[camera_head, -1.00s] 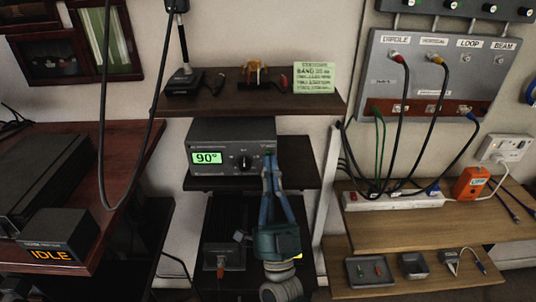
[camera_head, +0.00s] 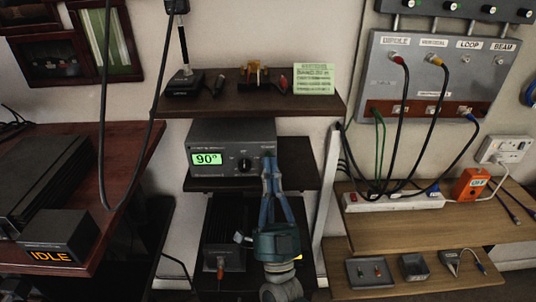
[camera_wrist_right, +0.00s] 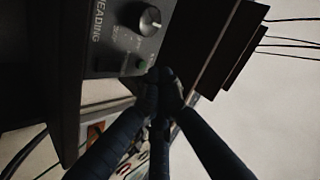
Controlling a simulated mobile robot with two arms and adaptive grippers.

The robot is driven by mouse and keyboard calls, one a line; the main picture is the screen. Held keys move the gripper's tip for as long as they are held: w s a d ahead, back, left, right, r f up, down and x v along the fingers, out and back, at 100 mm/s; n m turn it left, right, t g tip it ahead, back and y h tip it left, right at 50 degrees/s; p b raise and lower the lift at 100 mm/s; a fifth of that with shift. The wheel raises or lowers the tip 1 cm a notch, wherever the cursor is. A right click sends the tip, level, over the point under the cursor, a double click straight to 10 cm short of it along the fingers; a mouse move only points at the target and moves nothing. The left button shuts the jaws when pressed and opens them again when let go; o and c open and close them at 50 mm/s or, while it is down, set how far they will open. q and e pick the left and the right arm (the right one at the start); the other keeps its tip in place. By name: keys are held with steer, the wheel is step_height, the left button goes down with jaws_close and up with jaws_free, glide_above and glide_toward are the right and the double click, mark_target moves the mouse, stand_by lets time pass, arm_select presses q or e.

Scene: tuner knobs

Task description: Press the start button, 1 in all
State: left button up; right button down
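The grey control box (camera_head: 215,134) stands on the middle shelf, with a lit "90°" display (camera_head: 207,158) and a round knob (camera_head: 244,164). In the right wrist view the box (camera_wrist_right: 112,38) shows its knob (camera_wrist_right: 150,21), the word "HEADING" and a small green button (camera_wrist_right: 143,65) low on its face. I cannot read a label on this button. My right gripper (camera_head: 268,158) is shut and empty, its fingertips at the right end of the box's front. In the right wrist view its fingertips (camera_wrist_right: 160,75) are close beside the green button; contact is unclear. My left gripper is out of view.
A box (camera_head: 58,237) reading "IDLE" sits on the left desk. A shelf (camera_head: 225,104) with small devices and a green note (camera_head: 314,78) is above the control box. A dark box (camera_head: 226,225) sits below. A patch panel (camera_head: 437,75) with cables is at right.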

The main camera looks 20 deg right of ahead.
steer(key=shift+w, duration=0.1)
steer(key=shift+w+d, duration=0.15)
steer(key=shift+w, duration=0.15)
steer(key=shift+w+d, duration=0.1)
steer(key=shift+w, duration=0.2)
stand_by(0.8)
steer(key=shift+s, duration=0.1)
steer(key=shift+s+a, duration=0.25)
steer(key=shift+s, duration=0.4)
steer(key=shift+s+a+p, duration=0.2)
steer(key=shift+s, duration=0.6)
steer(key=shift+s+a+p, duration=0.25)
steer(key=shift+s, duration=0.55)
steer(key=shift+s+a+p, duration=0.2)
steer(key=shift+s, duration=0.6)
